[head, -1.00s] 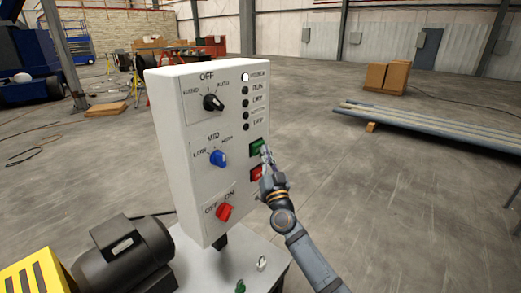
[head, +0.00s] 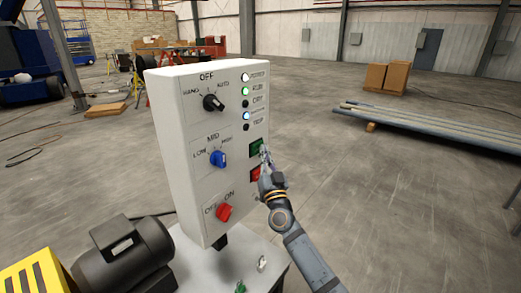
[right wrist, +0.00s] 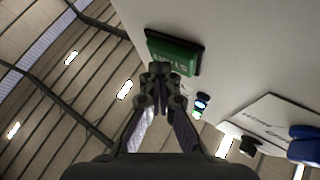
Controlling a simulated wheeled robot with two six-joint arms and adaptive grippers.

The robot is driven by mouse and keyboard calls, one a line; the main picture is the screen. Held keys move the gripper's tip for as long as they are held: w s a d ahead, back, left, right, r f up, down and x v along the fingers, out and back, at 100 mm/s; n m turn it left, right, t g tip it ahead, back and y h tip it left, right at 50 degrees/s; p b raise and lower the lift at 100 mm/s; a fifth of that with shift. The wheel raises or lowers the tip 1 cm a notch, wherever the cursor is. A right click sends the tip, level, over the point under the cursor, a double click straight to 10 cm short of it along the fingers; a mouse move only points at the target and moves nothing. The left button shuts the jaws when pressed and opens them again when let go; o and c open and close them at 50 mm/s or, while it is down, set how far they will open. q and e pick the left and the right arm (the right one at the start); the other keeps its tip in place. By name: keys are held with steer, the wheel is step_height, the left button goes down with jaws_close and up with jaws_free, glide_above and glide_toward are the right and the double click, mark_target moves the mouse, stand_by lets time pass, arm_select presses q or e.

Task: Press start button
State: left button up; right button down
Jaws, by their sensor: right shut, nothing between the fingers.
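A white control box (head: 165,150) stands upright with its panel facing me. The green button (head: 255,147) is on its right side, above a red button (head: 254,173). My right gripper (head: 264,153) is shut and empty, with its fingertips at the green button's lower right. In the right wrist view the green button (right wrist: 172,54) lies just beyond the shut fingertips (right wrist: 160,72). I cannot tell whether they touch it. On the panel, a white lamp, a green RUN lamp (head: 245,91) and a blue lamp (head: 246,116) are lit. My left gripper is not in view.
The panel also bears a black selector (head: 213,102), a blue knob (head: 218,158) and a red switch (head: 223,211). A dark motor (head: 125,255) sits at lower left beside a yellow striped part (head: 35,275). Open floor lies to the right.

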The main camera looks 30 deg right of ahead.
steer(key=shift+s+d+p, duration=0.35)
steer(key=shift+s+p, duration=0.15)
steer(key=shift+s, duration=0.35)
steer(key=s+p, duration=0.1)
steer(key=s+d+p, duration=0.1)
steer(key=s, duration=0.1)
steer(key=s+d+p, duration=0.1)
steer(key=shift+s, duration=0.3)
stand_by(0.4)
